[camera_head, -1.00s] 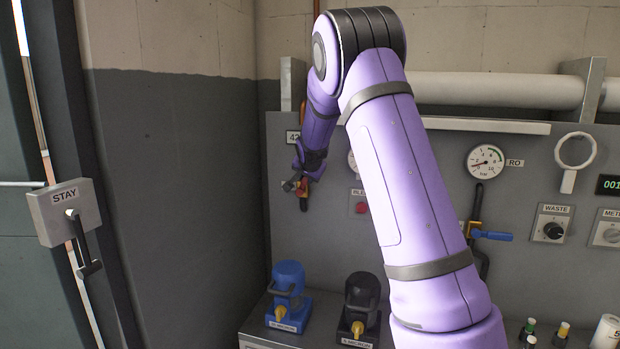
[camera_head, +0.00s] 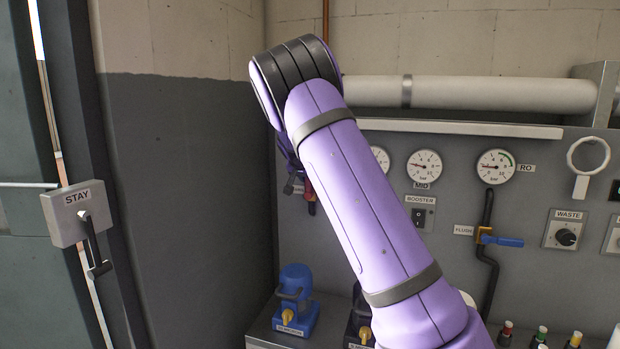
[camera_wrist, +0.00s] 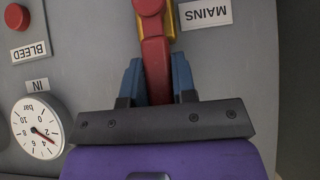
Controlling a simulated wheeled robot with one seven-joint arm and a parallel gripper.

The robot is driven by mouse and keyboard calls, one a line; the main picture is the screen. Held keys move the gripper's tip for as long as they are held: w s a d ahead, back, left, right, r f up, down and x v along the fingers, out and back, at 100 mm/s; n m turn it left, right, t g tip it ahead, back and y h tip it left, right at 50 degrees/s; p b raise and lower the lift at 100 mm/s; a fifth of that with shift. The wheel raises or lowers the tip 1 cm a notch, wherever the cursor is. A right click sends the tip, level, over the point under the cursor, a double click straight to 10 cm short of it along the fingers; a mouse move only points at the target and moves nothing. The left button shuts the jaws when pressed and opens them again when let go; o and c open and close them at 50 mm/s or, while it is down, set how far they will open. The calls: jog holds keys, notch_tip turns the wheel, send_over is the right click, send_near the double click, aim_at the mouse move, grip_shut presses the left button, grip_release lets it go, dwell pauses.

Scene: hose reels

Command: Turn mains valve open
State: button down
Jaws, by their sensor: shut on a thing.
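The mains valve's red lever (camera_wrist: 154,45) shows in the wrist view, with a yellow part (camera_wrist: 171,22) beside its top end. The upside-down MAINS label (camera_wrist: 205,13) is right of it. My gripper (camera_wrist: 157,78) has its two blue-grey fingers on either side of the lever, shut on it. In the head view a bit of the red lever (camera_head: 309,190) shows at the left end of the panel. My gripper (camera_head: 294,184) is there too, mostly hidden behind my purple arm. The valve body is hidden in that view.
The IN gauge (camera_wrist: 37,127) and red BLEED button (camera_wrist: 17,17) are near my gripper. The flush valve's blue lever (camera_head: 502,242) is to the right. A blue pump-like unit (camera_head: 295,300) stands below. A STAY box (camera_head: 78,213) with a lever is at the left.

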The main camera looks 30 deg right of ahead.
dwell(0.4)
jog(key=c, duration=0.9)
grip_release()
jog(key=shift+a, duration=0.1)
jog(key=v, duration=1)
jog(key=shift+a+r, duration=0.2)
jog(key=shift+a, duration=0.05)
jog(key=shift+s, duration=0.1)
